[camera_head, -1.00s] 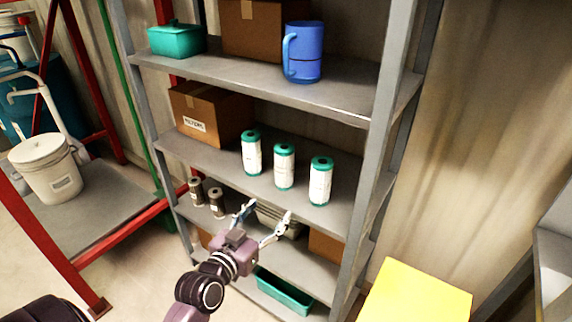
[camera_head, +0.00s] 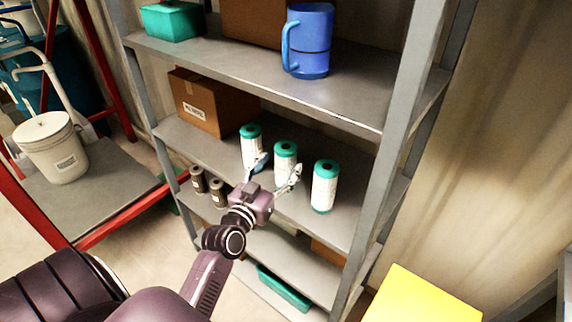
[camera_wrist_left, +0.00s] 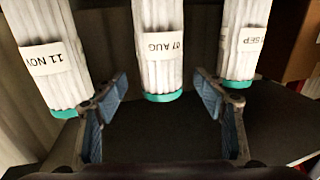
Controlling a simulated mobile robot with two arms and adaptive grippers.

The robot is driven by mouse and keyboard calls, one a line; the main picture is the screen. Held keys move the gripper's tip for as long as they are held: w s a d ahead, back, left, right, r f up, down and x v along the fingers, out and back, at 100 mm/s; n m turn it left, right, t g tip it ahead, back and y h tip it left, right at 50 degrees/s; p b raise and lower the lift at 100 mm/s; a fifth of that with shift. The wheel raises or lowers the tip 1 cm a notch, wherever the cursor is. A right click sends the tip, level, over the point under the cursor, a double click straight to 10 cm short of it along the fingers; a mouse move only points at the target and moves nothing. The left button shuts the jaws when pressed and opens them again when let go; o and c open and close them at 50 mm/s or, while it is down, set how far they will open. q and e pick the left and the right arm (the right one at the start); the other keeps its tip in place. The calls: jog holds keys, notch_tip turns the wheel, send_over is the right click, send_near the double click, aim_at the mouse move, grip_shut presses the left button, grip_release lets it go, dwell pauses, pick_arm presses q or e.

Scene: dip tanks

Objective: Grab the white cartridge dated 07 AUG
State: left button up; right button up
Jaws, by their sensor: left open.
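Three white cartridges with green ends stand in a row on the middle shelf. The one labelled 07 AUG (camera_wrist_left: 160,48) is in the middle in the wrist view, and the middle cartridge (camera_head: 285,166) in the head view matches it. My left gripper (camera_head: 278,168) is open just in front of it. In the wrist view the open fingers (camera_wrist_left: 160,88) frame the 07 AUG cartridge's near end, with nothing held between them. The gripper partly hides the lower part of that cartridge in the head view. My right gripper is not in view.
A cartridge labelled 11 NOV (camera_wrist_left: 50,65) and one with a SEP label (camera_wrist_left: 243,40) stand close on either side. A cardboard box (camera_head: 212,103) is on the same shelf. The shelf above (camera_head: 255,80) holds a blue mug (camera_head: 309,42). A shelf post (camera_head: 385,170) rises at right.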

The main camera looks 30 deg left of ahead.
pick_arm(q)
jog(key=w, duration=0.2)
jog(key=w+a+p, duration=0.1)
jog(key=w, duration=0.1)
jog(key=shift+w, duration=0.25)
jog(key=shift+r, duration=0.1)
jog(key=shift+d, duration=0.1)
jog(key=c, duration=1.4)
